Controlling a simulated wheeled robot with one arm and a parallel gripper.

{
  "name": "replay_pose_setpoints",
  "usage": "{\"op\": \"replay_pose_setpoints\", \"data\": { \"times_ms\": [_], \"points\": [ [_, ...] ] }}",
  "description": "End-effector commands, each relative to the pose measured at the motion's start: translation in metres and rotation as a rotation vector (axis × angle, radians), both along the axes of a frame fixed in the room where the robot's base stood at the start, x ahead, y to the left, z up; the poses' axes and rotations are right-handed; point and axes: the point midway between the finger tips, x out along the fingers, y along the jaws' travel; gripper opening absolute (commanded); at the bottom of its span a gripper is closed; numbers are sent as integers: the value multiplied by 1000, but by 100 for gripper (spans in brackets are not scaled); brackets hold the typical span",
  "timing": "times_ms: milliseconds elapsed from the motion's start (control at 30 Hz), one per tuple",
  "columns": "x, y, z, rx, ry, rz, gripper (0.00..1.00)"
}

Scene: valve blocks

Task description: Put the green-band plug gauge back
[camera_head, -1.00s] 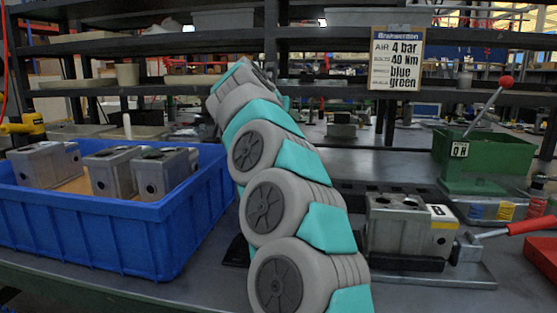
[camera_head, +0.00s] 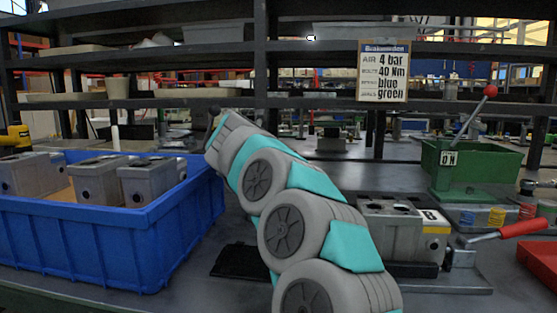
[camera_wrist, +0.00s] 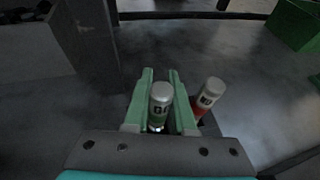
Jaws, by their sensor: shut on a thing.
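The green-band plug gauge (camera_wrist: 161,92) has a grey cap and dark lettering; it is upright between the green fingers of my gripper (camera_wrist: 161,78) in the wrist view. The gripper is shut on it. A second gauge with a red band (camera_wrist: 207,96) stands just to the right of the fingers, leaning in the picture. A dark base shows partly under the red-band gauge; whether the held gauge's lower end sits in it is hidden. In the head view my arm hides the gripper and both gauges.
A blue crate (camera_head: 95,235) with several grey valve blocks stands at left. A flat black mat (camera_head: 240,262) lies beside my arm. At right are a clamped valve block (camera_head: 390,232) with a red-handled clamp (camera_head: 520,228) and a green box with a lever (camera_head: 470,165). A sign (camera_head: 384,70) hangs behind.

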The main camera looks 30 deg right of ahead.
Motion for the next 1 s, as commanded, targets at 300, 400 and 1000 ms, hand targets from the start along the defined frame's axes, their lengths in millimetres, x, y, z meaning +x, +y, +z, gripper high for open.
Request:
{"op": "replay_pose_setpoints", "data": {
  "times_ms": [300, 400, 1000],
  "points": [
    [0, 0, -3, 0, 0, 1, 32],
    [0, 0, -3, 0, 0, 1, 44],
    [-14, 19, 10, 0, -4, 7, 53]
  ]
}}
